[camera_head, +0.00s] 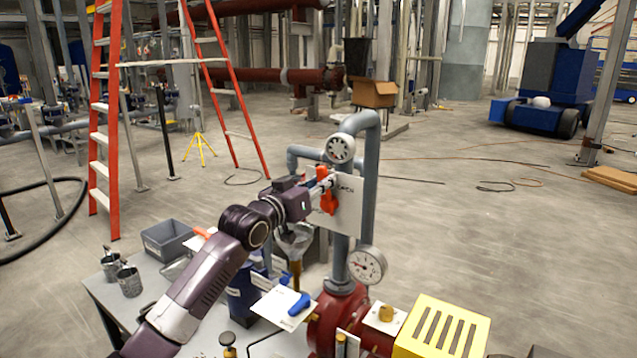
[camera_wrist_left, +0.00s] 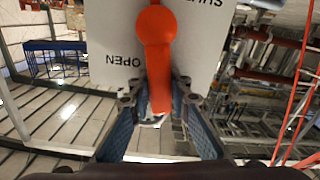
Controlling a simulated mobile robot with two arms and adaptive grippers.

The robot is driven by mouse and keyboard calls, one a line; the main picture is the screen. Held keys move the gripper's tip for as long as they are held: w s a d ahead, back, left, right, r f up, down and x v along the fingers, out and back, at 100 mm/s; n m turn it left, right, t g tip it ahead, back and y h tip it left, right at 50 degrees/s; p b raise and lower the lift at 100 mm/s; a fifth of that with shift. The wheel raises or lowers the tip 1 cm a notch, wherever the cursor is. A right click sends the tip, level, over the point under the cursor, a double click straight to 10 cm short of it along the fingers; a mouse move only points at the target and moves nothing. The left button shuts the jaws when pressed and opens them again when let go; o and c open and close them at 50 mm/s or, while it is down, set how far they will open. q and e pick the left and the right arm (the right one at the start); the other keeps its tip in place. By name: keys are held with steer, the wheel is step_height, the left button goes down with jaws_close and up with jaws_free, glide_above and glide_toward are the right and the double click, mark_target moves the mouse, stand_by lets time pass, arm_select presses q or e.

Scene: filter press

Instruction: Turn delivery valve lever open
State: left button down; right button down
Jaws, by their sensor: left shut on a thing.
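The delivery valve lever (camera_head: 328,198) is orange-red and stands in front of a white label plate (camera_head: 348,213) on the grey pipework. In the left wrist view the lever (camera_wrist_left: 158,45) has a round hub above and its arm runs down between my fingers. The plate (camera_wrist_left: 108,25) behind it reads OPEN and, partly cut off, SHUT, both upside down. My left gripper (camera_head: 321,186) is at the lever, with a finger on each side of its arm, shut on it. The left wrist view also shows the gripper (camera_wrist_left: 158,98). My right gripper is not in view.
A white gauge (camera_head: 366,265) and a round white fitting (camera_head: 341,148) sit on the pipes. A grey bin (camera_head: 168,240) stands on the table at left. Open floor lies at right.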

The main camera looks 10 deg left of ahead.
arm_select(q)
steer(key=shift+s+d+f+m, duration=0.1)
steer(key=shift+d+m, duration=0.2)
steer(key=shift+m, duration=0.25)
steer(key=shift+s+d+m, duration=0.1)
steer(key=shift+d+m, duration=0.2)
steer(key=shift+m, duration=0.25)
steer(key=c, duration=1.8)
jaws_free()
steer(key=shift+o, duration=0.2)
steer(key=v, duration=1.2)
